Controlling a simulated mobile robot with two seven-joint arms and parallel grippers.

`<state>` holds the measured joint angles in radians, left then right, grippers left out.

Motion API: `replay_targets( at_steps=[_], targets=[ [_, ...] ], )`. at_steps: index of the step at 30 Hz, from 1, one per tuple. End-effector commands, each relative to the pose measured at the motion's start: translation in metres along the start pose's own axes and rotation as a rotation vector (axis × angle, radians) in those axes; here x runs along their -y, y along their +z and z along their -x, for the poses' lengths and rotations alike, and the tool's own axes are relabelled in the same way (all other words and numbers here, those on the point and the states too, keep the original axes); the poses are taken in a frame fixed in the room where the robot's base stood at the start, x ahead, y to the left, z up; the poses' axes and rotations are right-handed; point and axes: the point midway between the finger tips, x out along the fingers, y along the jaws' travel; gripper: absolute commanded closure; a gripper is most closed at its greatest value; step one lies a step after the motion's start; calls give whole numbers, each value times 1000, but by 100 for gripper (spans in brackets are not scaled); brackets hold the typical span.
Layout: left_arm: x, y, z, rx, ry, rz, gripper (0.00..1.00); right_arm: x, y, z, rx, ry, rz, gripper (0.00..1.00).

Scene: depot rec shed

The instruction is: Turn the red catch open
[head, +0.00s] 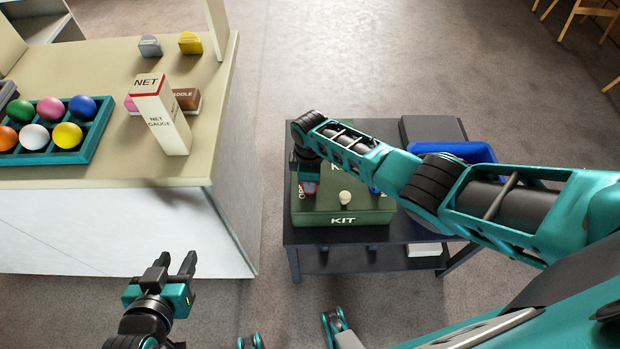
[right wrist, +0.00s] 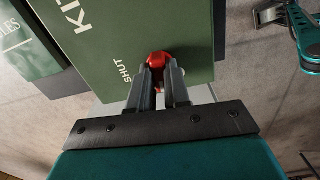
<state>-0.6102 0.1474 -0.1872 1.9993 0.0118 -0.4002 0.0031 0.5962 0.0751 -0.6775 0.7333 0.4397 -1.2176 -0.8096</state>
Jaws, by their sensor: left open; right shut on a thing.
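The green kit box (head: 345,218) sits on a dark cart in the head view, with a pale knob (head: 345,198) on its lid. My right gripper (right wrist: 161,80) is shut on the red catch (right wrist: 159,59) near the box edge. The word SHUT is printed beside the catch in the right wrist view. The catch's turn angle is hard to tell, as the fingers cover most of it. In the head view my right arm hides part of the lid and its lettering. My left gripper (head: 173,268) is open and empty, low in front of the counter.
The counter (head: 75,171) at left holds a teal ball rack (head: 88,152), a white net gauge (head: 162,122) and small grey and yellow items. A blue bin (head: 455,151) stands behind my right arm on the cart (head: 300,236). Floor shows between counter and cart.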

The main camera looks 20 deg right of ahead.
Motion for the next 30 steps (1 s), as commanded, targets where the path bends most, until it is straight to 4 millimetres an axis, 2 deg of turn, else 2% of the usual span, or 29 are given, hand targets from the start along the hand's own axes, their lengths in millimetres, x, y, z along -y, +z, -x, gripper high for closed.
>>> replay_targets(
  at_steps=[9, 23, 24, 30],
  targets=[
    [0, 0, 0, 1, 0, 0, 57, 0, -2, 1, -4, 1, 91, 100],
    [0, 0, 0, 2, 0, 0, 57, 0, -2, 1, -5, 2, 102, 100],
    [0, 0, 0, 2, 0, 0, 57, 0, -2, 1, -4, 2, 102, 80],
    [0, 0, 0, 2, 0, 0, 57, 0, -1, 1, -3, 1, 101, 61]
  ],
)
